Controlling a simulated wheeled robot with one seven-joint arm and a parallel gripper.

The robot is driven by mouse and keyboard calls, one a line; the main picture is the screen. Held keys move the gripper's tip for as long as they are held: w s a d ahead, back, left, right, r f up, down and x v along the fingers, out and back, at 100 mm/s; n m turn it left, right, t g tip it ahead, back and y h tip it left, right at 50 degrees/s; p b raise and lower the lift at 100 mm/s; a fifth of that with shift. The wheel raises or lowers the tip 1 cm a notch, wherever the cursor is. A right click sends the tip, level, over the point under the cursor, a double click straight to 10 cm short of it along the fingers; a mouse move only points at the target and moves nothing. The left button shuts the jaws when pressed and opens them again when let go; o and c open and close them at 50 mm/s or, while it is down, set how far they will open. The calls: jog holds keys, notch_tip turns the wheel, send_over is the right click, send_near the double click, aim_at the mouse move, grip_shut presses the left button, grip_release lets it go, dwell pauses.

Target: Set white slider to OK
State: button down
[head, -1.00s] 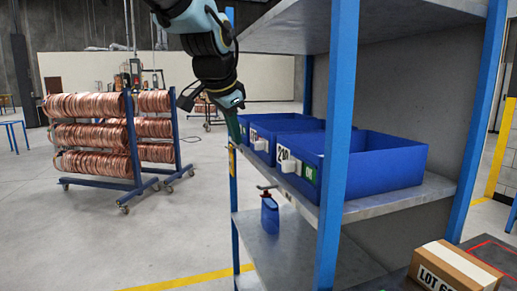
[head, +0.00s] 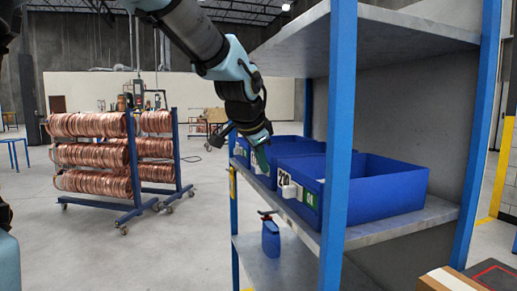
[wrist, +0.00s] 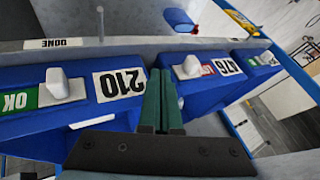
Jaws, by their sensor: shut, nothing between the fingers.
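Blue bins stand in a row on the shelf. The nearest bin (head: 375,190), also in the wrist view (wrist: 30,120), is labelled 210, its white slider (wrist: 62,85) between the number and a green OK patch (wrist: 18,101). The bin beside it (wrist: 215,92) appears labelled 476; its white slider (wrist: 188,68) has a red patch (wrist: 207,68) showing beside it and no green visible. A third slider (wrist: 262,57) is farther along. My gripper (wrist: 162,85) is shut and empty, its green fingertips near the gap between the first two bins. Contact cannot be told.
The blue shelf post (head: 339,130) stands close on the right, with the upper shelf (head: 370,28) overhead. A blue bottle (head: 271,238) is on the lower shelf. A cardboard box (head: 450,280) is at lower right. Copper coil racks (head: 95,160) stand left, with open floor between.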

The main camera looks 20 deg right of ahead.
jog(key=shift+w+d+f+p, duration=0.3)
jog(key=shift+w+f, duration=0.1)
jog(key=shift+w, duration=0.45)
jog(key=shift+w+d+f+p, duration=0.3)
jog(key=shift+w+f, duration=0.1)
jog(key=shift+w, duration=0.5)
jog(key=shift+w+d+f+p, duration=0.3)
jog(key=shift+w+f, duration=0.1)
jog(key=shift+w, duration=0.45)
jog(key=w, duration=0.2)
jog(key=w+p, duration=0.1)
jog(key=w, duration=0.2)
jog(key=shift+w+d+r, duration=0.1)
jog(key=shift+w+d, duration=0.15)
jog(key=shift+w, duration=0.05)
